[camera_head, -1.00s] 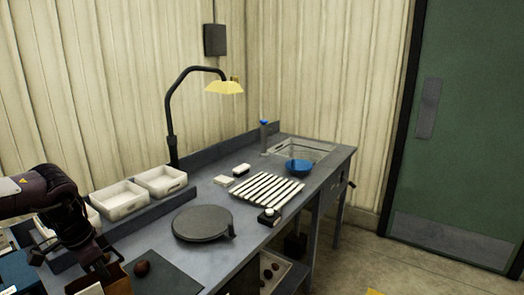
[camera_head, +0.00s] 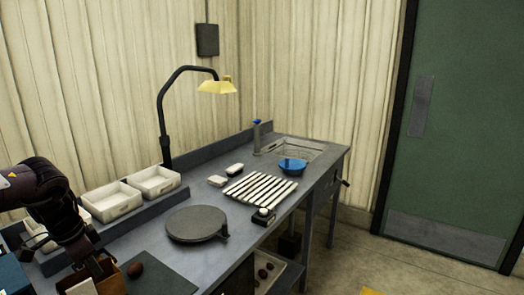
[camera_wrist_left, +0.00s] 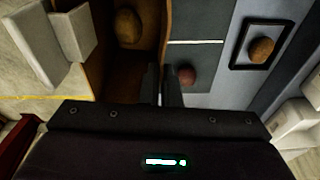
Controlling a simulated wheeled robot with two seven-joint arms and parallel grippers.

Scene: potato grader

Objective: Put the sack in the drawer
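A brown open-topped container that looks like the sack (camera_head: 112,281) is at the lower left of the head view, partly cut off. The left wrist view shows its brown wall (camera_wrist_left: 151,22) and a potato (camera_wrist_left: 128,27) inside. My left gripper (camera_head: 98,270) is pointed down at it. In the wrist view the fingers of the left gripper (camera_wrist_left: 163,88) are close together at the sack's edge. I cannot tell whether they press on it. I cannot clearly make out the drawer; a dark bench front with a handle (camera_head: 346,183) is at the right end. My right gripper is not in view.
A dark potato (camera_head: 135,270) lies on a dark mat right of the sack. White trays (camera_head: 112,201) and a lamp (camera_head: 216,87) line the back.

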